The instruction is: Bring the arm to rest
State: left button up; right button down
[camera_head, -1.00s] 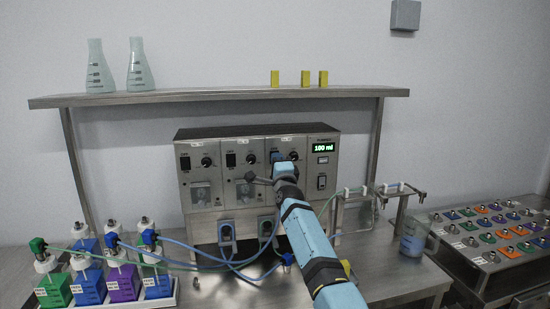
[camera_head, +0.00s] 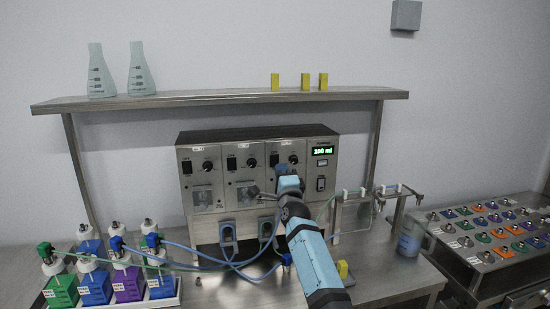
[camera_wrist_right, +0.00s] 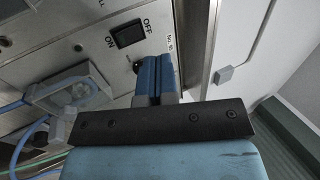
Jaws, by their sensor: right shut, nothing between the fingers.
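My right arm reaches in from the bottom of the head view. Its gripper (camera_head: 281,170) is in front of the third pump panel of the metal pump unit (camera_head: 330,185), just below that panel's switch and knob. In the right wrist view the two blue fingers (camera_wrist_right: 155,78) are pressed together with nothing between them. A black ON/OFF rocker switch (camera_wrist_right: 127,34) shows beyond them, up and to the left. I cannot tell whether the fingertips touch the panel. My left gripper is not in view.
A tray of capped bottles (camera_head: 130,284) with blue and green tubing stands at the left. A metal tube stand (camera_head: 372,197) and a beaker (camera_head: 409,239) are right of the arm. A yellow block (camera_head: 342,268) lies beside the forearm. A shelf (camera_head: 220,98) runs above.

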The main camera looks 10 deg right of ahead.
jog(key=shift+s, duration=0.55)
jog(key=s+d+f+n+g+y+p, duration=0.1)
jog(key=s+f+n+g+p, duration=0.3)
jog(key=s+f, duration=0.75)
jog(key=s+d+f+n+g+y+b, duration=0.1)
jog(key=s+f+n, duration=0.7)
jog(key=f, duration=0.6)
jog(key=s+f+n+g+p, duration=0.1)
jog(key=s+f+n+g, duration=0.1)
jog(key=s, duration=0.9)
jog(key=s+a+f+n+g+p, duration=0.1)
jog(key=s+f+n, duration=0.3)
jog(key=s, duration=0.8)
jog(key=s+a+f+n+g+y, duration=0.1)
jog(key=s+f+n+g, duration=0.2)
jog(key=s, duration=0.8)
jog(key=shift+s+a+f+g+p, duration=0.15)
jog(key=shift+f+g+p, duration=0.2)
jog(key=shift+f, duration=0.4)
